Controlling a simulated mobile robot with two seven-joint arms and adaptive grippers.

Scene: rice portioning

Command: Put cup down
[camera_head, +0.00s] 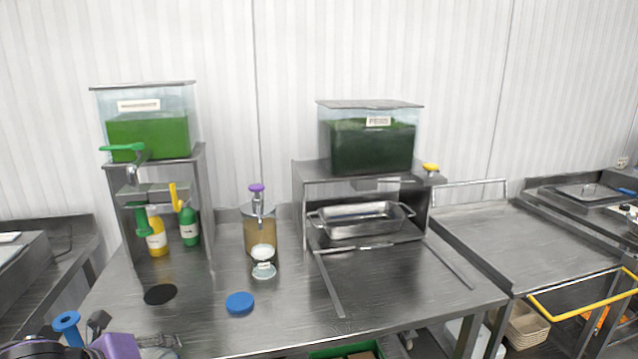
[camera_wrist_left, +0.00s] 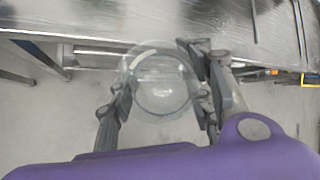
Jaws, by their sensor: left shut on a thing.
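In the left wrist view a clear, round cup (camera_wrist_left: 160,88) sits between the fingers of my left gripper (camera_wrist_left: 157,108), which is shut on it. I look into its round opening, and it appears empty. The floor and the front edge of the steel table lie behind it. In the head view my left gripper (camera_head: 160,342) is at the bottom left, by the table's front edge; the cup is hard to make out there. The steel table (camera_head: 400,295) has a black round mat (camera_head: 160,294) and a blue disc (camera_head: 239,303) on it. My right gripper is not in view.
A dispenser with a purple top (camera_head: 257,188) stands at the table's back, with a small clear container (camera_head: 264,270) before it. Tanks of green contents stand left (camera_head: 148,135) and right (camera_head: 370,145). A metal pan (camera_head: 360,220) sits under the right one. The front middle is clear.

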